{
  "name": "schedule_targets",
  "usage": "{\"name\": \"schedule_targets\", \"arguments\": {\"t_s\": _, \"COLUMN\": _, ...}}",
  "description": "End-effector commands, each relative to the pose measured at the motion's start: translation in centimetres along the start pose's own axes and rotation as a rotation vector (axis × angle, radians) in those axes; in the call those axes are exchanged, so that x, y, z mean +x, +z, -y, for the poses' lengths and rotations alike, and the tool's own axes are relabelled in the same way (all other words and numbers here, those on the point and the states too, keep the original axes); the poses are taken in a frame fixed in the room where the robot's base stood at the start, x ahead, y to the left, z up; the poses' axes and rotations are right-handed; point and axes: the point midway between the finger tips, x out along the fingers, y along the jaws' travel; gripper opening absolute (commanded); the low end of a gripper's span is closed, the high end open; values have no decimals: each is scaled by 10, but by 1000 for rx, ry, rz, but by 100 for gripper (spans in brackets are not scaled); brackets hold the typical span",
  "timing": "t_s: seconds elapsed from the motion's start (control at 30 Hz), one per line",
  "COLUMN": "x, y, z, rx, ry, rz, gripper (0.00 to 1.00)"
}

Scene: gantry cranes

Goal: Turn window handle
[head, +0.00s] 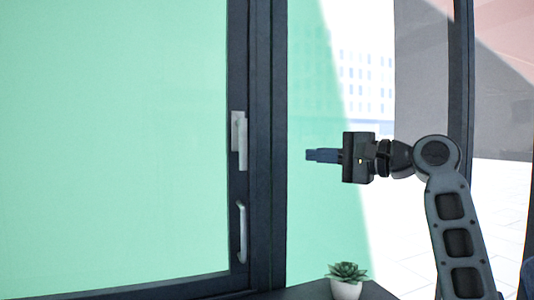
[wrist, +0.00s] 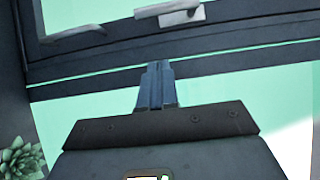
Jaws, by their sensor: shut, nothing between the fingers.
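The window handle (head: 240,140) is a light grey lever on a plate on the dark window frame, and it points down in the head view. It also shows at the top of the wrist view (wrist: 170,10). A separate pale pull bar (head: 242,232) sits below it on the same frame. My gripper (head: 310,155) is to the right of the handle, apart from it, at about the height of its lower end. Its blue fingers are together and empty. In the wrist view the fingers (wrist: 157,68) point toward the frame, short of the handle.
A potted succulent (head: 346,282) stands on a dark surface (head: 300,291) below my gripper; its leaves show at the lower left of the wrist view (wrist: 20,158). Dark upright frame posts (head: 279,150) stand between the handle and my gripper in the head view. Green-tinted panes (head: 120,140) fill the left.

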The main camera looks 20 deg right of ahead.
Motion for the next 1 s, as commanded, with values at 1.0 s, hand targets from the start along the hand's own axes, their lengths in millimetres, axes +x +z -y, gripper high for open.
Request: {"name": "schedule_targets", "arguments": {"t_s": 1.0, "x": 100, "y": 1, "z": 4, "rx": 2, "ry": 2, "rz": 5, "gripper": 0}}
